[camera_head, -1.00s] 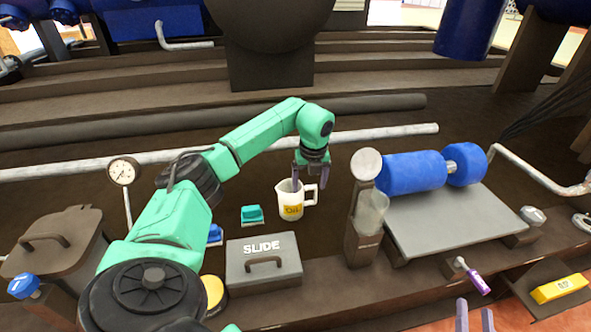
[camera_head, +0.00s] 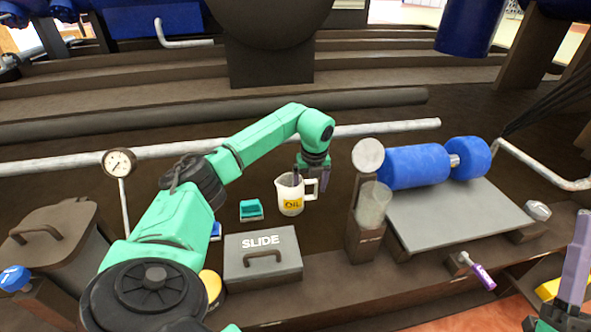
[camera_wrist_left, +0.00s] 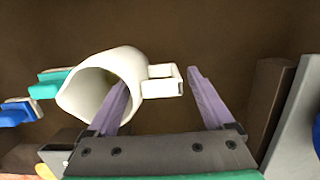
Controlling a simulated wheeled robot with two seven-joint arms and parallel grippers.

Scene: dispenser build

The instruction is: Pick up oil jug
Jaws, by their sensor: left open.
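The oil jug (camera_head: 289,196) is a white pitcher with a yellow label, standing upright on the dark deck. Its handle (camera_head: 311,187) points right. My left gripper (camera_head: 309,180) is open at the jug, with its fingers pointing down. In the left wrist view the jug (camera_wrist_left: 128,72) shows its open mouth. There the left gripper's (camera_wrist_left: 158,95) purple fingers straddle the handle (camera_wrist_left: 164,82): one overlaps the mouth, the other is beyond the handle. I see no grip on it. My right gripper (camera_head: 575,262) is partly in view at the right edge, away from the jug.
A teal block (camera_head: 251,210) lies left of the jug. A box marked SLIDE (camera_head: 262,258) stands in front. A holder with a clear cup (camera_head: 373,205) stands close on the right, beside a grey plate (camera_head: 450,222) bearing a blue roller (camera_head: 415,167). A gauge (camera_head: 119,163) is at left.

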